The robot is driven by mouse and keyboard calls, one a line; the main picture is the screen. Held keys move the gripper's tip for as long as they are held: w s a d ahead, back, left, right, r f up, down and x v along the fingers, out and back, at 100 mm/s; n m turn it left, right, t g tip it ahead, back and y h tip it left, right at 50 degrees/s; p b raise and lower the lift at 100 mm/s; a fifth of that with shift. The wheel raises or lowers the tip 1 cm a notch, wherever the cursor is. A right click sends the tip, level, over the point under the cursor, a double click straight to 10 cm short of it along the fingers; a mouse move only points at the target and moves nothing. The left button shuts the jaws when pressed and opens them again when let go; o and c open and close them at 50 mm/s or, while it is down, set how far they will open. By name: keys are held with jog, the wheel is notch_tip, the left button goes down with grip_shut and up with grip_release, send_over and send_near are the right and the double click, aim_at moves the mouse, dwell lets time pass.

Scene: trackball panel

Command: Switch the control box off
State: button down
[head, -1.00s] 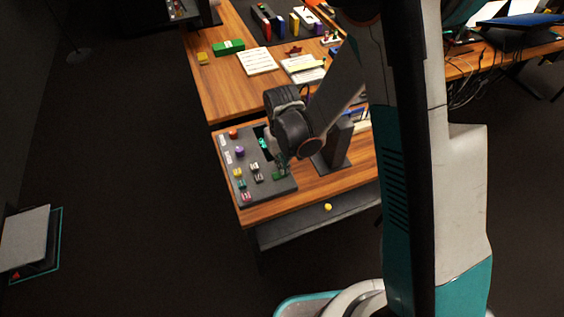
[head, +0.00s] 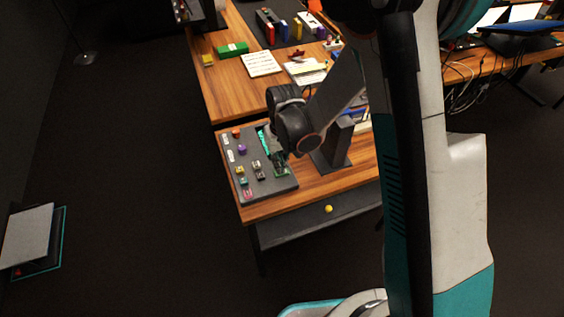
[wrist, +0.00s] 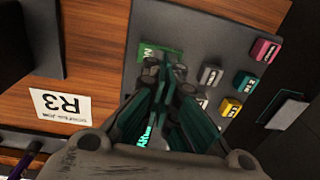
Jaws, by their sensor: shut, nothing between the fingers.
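The control box is a dark grey panel (head: 262,187) on the front desk, with coloured keys on it. It also fills the upper middle of the wrist view (wrist: 200,35). A green piece (wrist: 150,51) with a pale letter sits near its edge, partly hidden by my fingertips. Glowing teal lettering (wrist: 144,134) shows beside my fingers. My gripper (head: 279,167) is over the panel's right side. In the wrist view its fingertips (wrist: 165,70) are together and empty, at or just above the green piece; contact cannot be told.
Pink (wrist: 265,49), teal (wrist: 245,80), yellow (wrist: 230,107) and grey (wrist: 210,76) keys stand close to the fingers. A dark stand (head: 335,148) rises right of the panel. A white R3 label (wrist: 62,105) lies on the wood. A drawer with a yellow knob (head: 328,208) is below.

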jog(key=shift+r, duration=0.1)
notch_tip(320, 180, up, 14)
jog(key=d+p, duration=0.1)
jog(key=p, duration=0.4)
jog(key=shift+w+d, duration=0.3)
jog(key=shift+d, duration=0.1)
